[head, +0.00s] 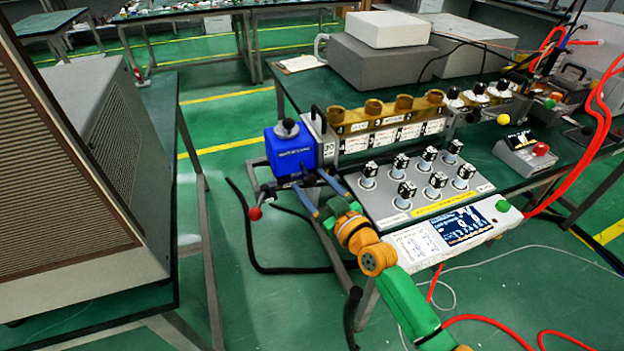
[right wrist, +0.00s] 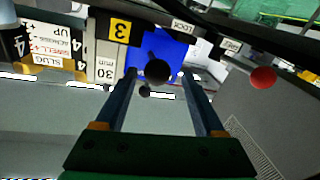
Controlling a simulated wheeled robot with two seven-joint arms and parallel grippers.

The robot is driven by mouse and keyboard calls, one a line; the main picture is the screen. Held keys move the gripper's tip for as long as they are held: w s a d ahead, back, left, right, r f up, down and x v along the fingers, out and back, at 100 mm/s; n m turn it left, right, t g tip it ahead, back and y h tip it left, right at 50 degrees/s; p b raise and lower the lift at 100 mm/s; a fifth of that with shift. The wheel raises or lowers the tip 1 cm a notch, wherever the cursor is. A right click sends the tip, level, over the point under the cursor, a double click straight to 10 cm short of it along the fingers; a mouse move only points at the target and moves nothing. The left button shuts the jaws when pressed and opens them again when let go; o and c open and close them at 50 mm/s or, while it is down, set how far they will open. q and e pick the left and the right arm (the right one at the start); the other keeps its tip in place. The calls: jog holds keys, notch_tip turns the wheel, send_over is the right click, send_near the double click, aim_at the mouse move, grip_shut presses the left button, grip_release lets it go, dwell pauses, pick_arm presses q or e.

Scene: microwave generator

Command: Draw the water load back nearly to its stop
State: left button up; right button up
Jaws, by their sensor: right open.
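The water load appears to be the blue box (head: 290,153) at the left end of the brown-topped waveguide row. In the right wrist view the blue box (right wrist: 170,48) lies ahead, and a black ball (right wrist: 157,71) shows between the open fingertips (right wrist: 158,75). I cannot tell whether either finger touches it. My left gripper is out of view.
A "30 mm" plate (right wrist: 107,70) and the red ball (right wrist: 263,78) flank the fingers in the right wrist view. A grey panel with several knobs (head: 420,190) and a screen box (head: 445,238) stand right of my arm. Dark hoses (head: 290,268) run below.

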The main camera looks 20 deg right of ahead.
jog(key=shift+w+f, duration=0.15)
jog(key=shift+w, duration=0.9)
jog(key=shift+a, duration=0.1)
jog(key=c, duration=0.3)
grip_shut()
